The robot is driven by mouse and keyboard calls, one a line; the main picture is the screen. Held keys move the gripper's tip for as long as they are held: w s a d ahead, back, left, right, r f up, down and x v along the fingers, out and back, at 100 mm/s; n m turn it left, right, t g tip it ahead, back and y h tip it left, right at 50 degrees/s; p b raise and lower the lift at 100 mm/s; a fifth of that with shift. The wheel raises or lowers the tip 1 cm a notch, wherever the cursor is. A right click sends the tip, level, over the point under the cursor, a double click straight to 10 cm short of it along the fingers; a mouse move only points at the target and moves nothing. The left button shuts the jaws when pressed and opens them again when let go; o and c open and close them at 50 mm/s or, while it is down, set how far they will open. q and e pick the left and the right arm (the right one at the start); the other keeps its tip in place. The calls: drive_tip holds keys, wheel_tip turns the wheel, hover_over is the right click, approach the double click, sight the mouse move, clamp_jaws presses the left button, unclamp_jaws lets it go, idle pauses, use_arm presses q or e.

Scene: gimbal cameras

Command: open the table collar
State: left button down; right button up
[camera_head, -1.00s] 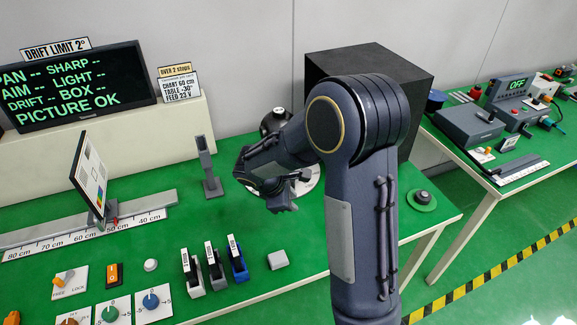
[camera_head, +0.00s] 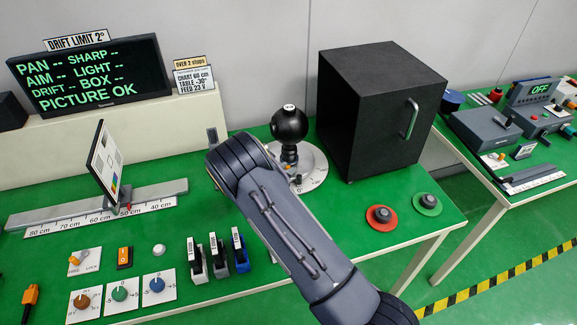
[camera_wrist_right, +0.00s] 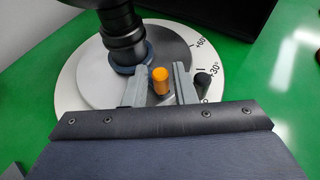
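The round table with a pale angle-marked rim (camera_head: 316,164) stands on the green bench, with a black ball-shaped device (camera_head: 289,126) on it. In the right wrist view, the pale rim (camera_wrist_right: 72,85) surrounds a grey disc, and a short upright orange cylinder (camera_wrist_right: 160,80) stands near its front edge. My right gripper (camera_wrist_right: 160,86) is open, its two grey fingers on either side of the orange cylinder with gaps visible. I cannot tell how deep the fingers reach. A small black knob (camera_wrist_right: 203,79) is just right of the right finger. In the head view my right forearm mostly hides this gripper. My left gripper is out of view.
A black box (camera_head: 365,110) with a handle stands right of the round table. Red (camera_head: 381,217) and green (camera_head: 427,203) discs with black knobs lie in front of it. The chart board (camera_head: 107,165) on its rail and several switches, dials and small clamps occupy the left.

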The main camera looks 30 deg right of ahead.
drive_tip(key=shift+x, duration=0.85)
clamp_jaws()
drive_tip(key=shift+d+f+n+t+b, duration=0.15)
drive_tip(key=shift+n+t+b, duration=0.25)
drive_tip(key=shift+b, duration=0.25)
drive_tip(key=shift+s+d+n+t+y+b, duration=0.3)
drive_tip(key=shift+t+y+b, duration=0.1)
drive_tip(key=shift+y, duration=0.1)
drive_tip(key=shift+r, duration=0.2)
drive_tip(key=shift+w, duration=0.1)
unclamp_jaws()
